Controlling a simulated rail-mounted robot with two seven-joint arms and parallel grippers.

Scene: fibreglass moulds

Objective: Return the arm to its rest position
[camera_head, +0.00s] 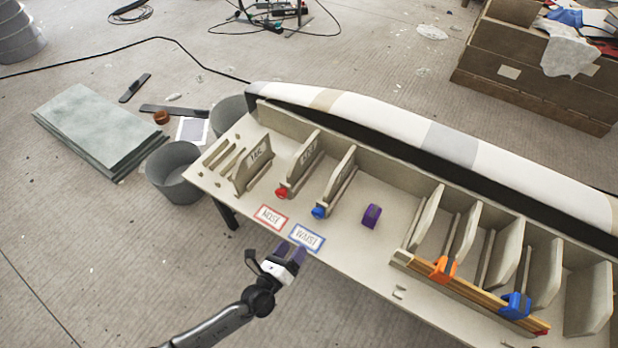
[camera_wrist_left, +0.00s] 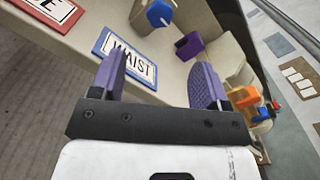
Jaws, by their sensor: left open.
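My left gripper (camera_head: 292,256) is open and empty near the front edge of the bench, beside the blue-framed WAIST card (camera_head: 307,236). In the left wrist view its two purple ridged fingers (camera_wrist_left: 160,85) stand apart with nothing between them, and the WAIST card (camera_wrist_left: 128,58) lies beyond the left finger. My left arm (camera_head: 225,322) reaches in from the bottom left. My right gripper does not show in either view.
Floor at lower left is clear.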

